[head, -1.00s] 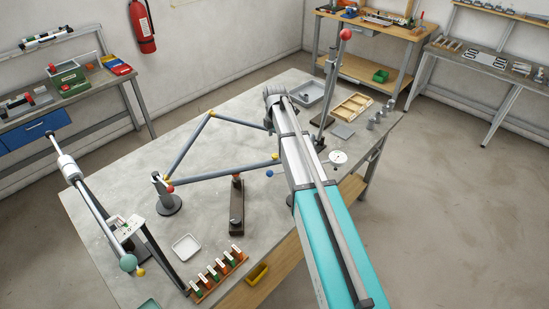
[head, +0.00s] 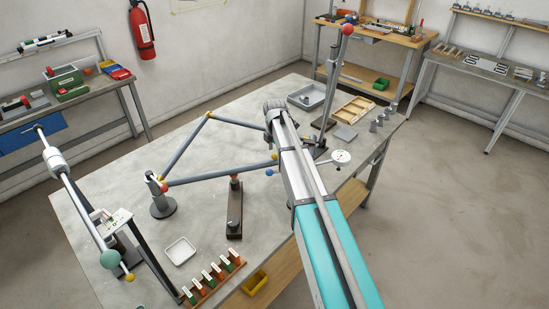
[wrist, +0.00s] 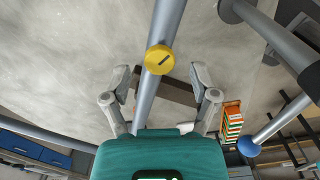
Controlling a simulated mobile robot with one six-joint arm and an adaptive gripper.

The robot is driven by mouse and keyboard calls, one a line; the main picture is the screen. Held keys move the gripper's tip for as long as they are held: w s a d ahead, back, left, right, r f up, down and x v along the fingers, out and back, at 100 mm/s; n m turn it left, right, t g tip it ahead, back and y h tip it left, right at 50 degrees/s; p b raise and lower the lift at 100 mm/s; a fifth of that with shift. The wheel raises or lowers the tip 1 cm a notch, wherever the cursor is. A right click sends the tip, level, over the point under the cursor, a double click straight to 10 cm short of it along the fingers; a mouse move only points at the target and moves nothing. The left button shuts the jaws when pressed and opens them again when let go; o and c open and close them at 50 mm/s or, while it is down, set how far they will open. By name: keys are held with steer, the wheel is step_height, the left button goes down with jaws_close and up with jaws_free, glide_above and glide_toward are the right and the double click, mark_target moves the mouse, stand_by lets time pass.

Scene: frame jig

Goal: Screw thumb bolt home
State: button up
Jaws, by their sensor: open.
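A yellow round head with a dark slot (wrist: 160,59) sits on a grey tube (wrist: 150,95) in the wrist view; I take it for the thumb bolt. My gripper (wrist: 162,80) is open, with one finger on each side of the tube and nothing between the fingertips but the tube's line. The yellow head lies just beyond the fingertips; I cannot tell the height gap. In the head view the tube frame (head: 185,146) stands on the bench with yellow joints at its corners. My arm hides the gripper and the frame's far right corner there.
The bench (head: 130,180) holds a dark upright clamp block (head: 235,205), a white tray (head: 180,251), a rack of coloured pieces (head: 213,276) and a dial gauge (head: 341,157). A tall post with a red ball (head: 347,29) rises beside my arm. Bare bench lies left of the frame.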

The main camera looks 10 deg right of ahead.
steer(key=shift+f+b, duration=0.35)
steer(key=shift+f, duration=0.2)
jaws_close()
steer(key=shift+m, duration=0.3)
steer(key=shift+m, duration=2.9)
